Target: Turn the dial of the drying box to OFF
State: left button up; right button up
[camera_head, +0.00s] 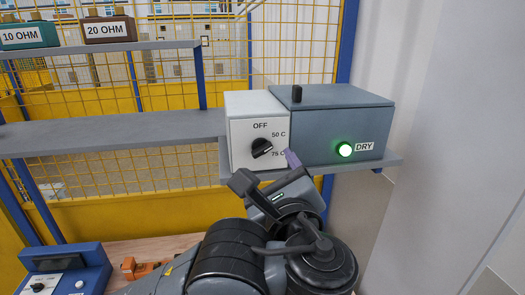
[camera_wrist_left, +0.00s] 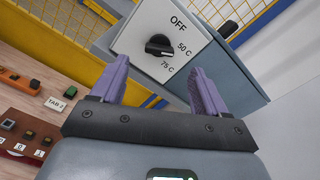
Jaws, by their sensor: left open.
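The drying box (camera_head: 340,125) is a blue-grey box with a white control panel (camera_head: 240,145) on its left side. The panel carries a black dial (camera_head: 262,148) with the labels OFF, 50 C and 75 C. The dial's white mark appears to point toward 75 C. The dial also shows in the left wrist view (camera_wrist_left: 158,45). My left gripper (camera_wrist_left: 160,72) is open and empty, its purple fingers spread in front of and below the dial, apart from it. In the head view a purple fingertip (camera_head: 291,158) shows near the panel's lower right. My right gripper is not in view.
A green lamp (camera_head: 345,150) glows beside a DRY label. The box stands on a grey shelf (camera_head: 385,162). Resistor boxes marked 10 OHM (camera_head: 28,36) and 20 OHM (camera_head: 107,29) sit on an upper shelf. A blue device (camera_head: 62,270) stands lower left. Yellow mesh fencing is behind.

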aim_at(261, 152)
pick_arm(q)
jog(key=w, duration=0.2)
jog(key=w+a+p, duration=0.1)
jog(key=w, duration=0.4)
jog(key=shift+w+a, duration=0.25)
jog(key=shift+w, duration=0.05)
jog(key=c, duration=1.1)
jog(key=shift+o, duration=0.2)
jog(key=shift+f+n+b, duration=0.2)
jog(key=shift+n+b, duration=0.1)
jog(key=shift+b, duration=0.3)
jog(key=n+b, duration=0.8)
jog(key=b, duration=0.3)
jog(key=shift+f, duration=0.2)
jog(key=shift+a+r+n+b, duration=0.1)
jog(key=shift+n+b, duration=0.95)
jog(key=shift+n, duration=0.05)
jog(key=shift+r+n+b, duration=0.1)
jog(key=shift+n+b, duration=0.4)
jog(key=shift+n, duration=0.1)
